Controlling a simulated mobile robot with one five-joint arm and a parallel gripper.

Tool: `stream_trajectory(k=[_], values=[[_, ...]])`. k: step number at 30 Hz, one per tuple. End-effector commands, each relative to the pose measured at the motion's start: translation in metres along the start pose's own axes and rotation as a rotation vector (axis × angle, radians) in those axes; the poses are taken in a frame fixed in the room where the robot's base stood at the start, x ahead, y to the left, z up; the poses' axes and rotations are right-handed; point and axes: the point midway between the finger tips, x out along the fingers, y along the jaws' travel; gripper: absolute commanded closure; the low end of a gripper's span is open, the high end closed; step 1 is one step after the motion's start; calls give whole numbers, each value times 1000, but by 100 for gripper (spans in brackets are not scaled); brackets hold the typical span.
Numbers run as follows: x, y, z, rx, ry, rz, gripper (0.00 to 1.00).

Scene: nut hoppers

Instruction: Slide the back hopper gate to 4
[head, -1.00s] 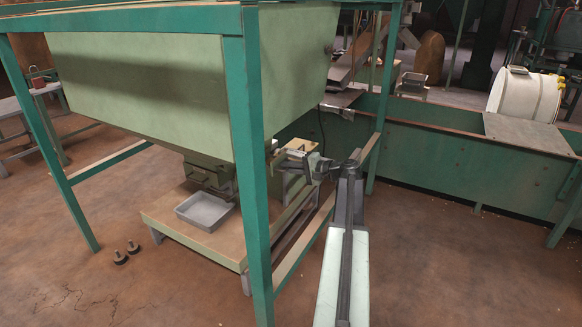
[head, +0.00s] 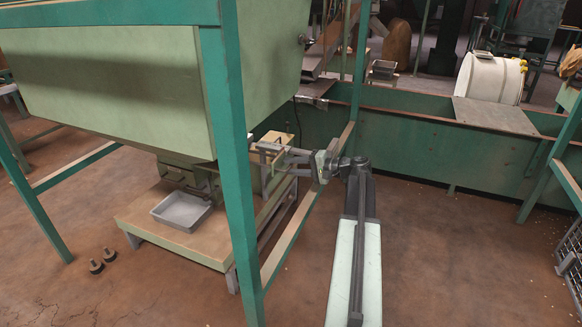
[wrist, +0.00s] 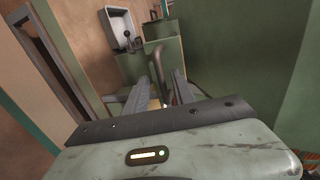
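The pale green hopper (head: 120,75) hangs in a teal frame at the left of the head view. At its underside a small pale yellow plate (head: 283,138) sticks out, with a dark mark I cannot read. My gripper (head: 287,153) points left at this plate, fingers close to it. In the wrist view my gripper (wrist: 160,92) has its two fingers apart. A bent grey handle (wrist: 154,58) rises between them, apparently ungripped; contact cannot be told. Part of the plate shows low between the fingers. The gate's setting is not readable.
A grey tray (head: 182,212) sits on a low stand (head: 170,243) under the hopper. A teal frame post (head: 232,170) stands left of my gripper. A long green trough (head: 430,145) runs behind. Open floor lies at the right.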

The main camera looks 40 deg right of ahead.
Motion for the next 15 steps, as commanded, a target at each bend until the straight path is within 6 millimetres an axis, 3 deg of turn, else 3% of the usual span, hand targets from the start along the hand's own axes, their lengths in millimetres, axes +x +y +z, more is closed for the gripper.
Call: stream_trajectory(k=[8, 15], values=[[4, -2, 4, -1, -10, -2, 70], [-37, -4, 4, -2, -8, -2, 70]])
